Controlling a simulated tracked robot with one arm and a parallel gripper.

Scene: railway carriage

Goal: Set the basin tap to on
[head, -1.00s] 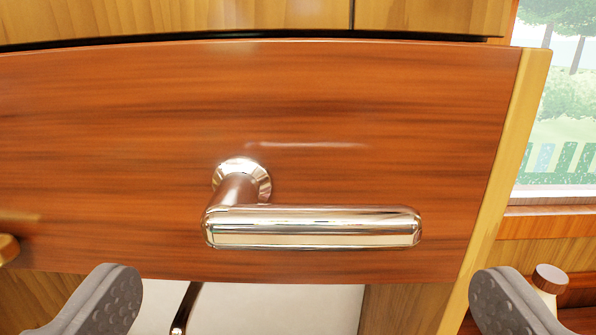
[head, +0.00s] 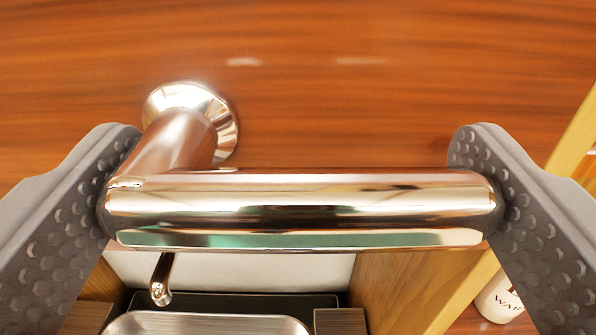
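The chrome basin tap lever (head: 300,205) is a thick bar lying level across the middle of the head view. An arm at its left end joins it to a round mount (head: 195,105) on a reddish wood panel. My gripper (head: 290,150) spans the bar lengthwise, with one grey dimpled finger at each end. Both finger pads appear to press on the bar's ends, and the fingertips reach past it toward the panel. A small chrome spout (head: 160,283) hangs below, over the metal basin (head: 205,322), which is cut off by the lower edge.
The wood panel (head: 350,90) fills the background close behind the lever. A light wood post (head: 440,295) stands at lower right. A white bottle (head: 498,300) shows partly behind my right finger. Dark blocks flank the basin.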

